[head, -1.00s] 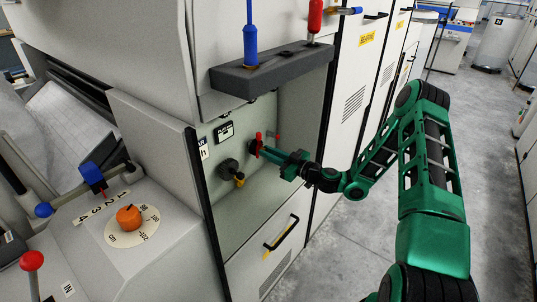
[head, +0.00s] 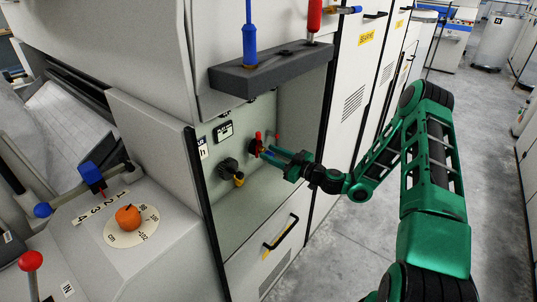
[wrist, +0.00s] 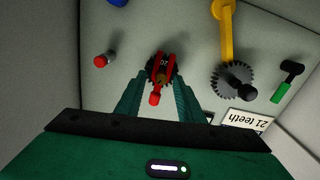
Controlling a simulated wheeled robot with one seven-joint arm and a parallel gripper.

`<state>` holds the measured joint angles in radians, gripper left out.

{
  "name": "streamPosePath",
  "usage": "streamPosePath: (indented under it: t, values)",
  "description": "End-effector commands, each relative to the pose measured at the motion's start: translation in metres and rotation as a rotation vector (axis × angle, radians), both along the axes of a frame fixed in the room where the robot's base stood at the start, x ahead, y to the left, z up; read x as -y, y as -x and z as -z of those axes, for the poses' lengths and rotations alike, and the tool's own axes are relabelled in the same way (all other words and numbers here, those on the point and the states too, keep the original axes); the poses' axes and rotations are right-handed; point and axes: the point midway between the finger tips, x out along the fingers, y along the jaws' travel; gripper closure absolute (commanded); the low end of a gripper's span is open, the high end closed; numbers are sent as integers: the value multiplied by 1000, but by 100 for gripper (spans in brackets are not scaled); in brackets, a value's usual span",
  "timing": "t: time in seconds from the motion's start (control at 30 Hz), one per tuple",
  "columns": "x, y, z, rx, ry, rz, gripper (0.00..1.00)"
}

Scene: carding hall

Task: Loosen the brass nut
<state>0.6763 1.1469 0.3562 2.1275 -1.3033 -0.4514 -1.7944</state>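In the wrist view a small dark gear (wrist: 151,69) sits on the pale panel. A red forked piece (wrist: 168,62) with a red-ended stem lies across its front. A small brassy part (wrist: 161,80), apparently the brass nut, shows between the red arms. My gripper (wrist: 161,82) has its two green fingers apart, one on each side of the gear and red piece. I cannot tell whether they touch anything. In the head view my gripper (head: 267,153) reaches into the recess at the red piece (head: 258,139); the nut cannot be made out there.
Beside it is a larger gear (wrist: 232,74) with a dark knob and a yellow bar (wrist: 226,38). A red-tipped peg (wrist: 101,61) and a green-handled piece (wrist: 280,93) stick out nearby. A dark tool shelf (head: 270,75) overhangs the recess.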

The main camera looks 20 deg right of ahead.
Motion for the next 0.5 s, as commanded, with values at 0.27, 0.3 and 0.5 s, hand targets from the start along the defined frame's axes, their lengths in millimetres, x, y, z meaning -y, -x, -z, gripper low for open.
streamPosePath:
  t: [0.27, 0.3, 0.5]
  values:
    - [33, 41, 1, -4, -1, 6, 65]
    - [37, 47, 1, -3, 0, 5, 65]
    - [52, 67, 1, -3, 1, 5, 65]
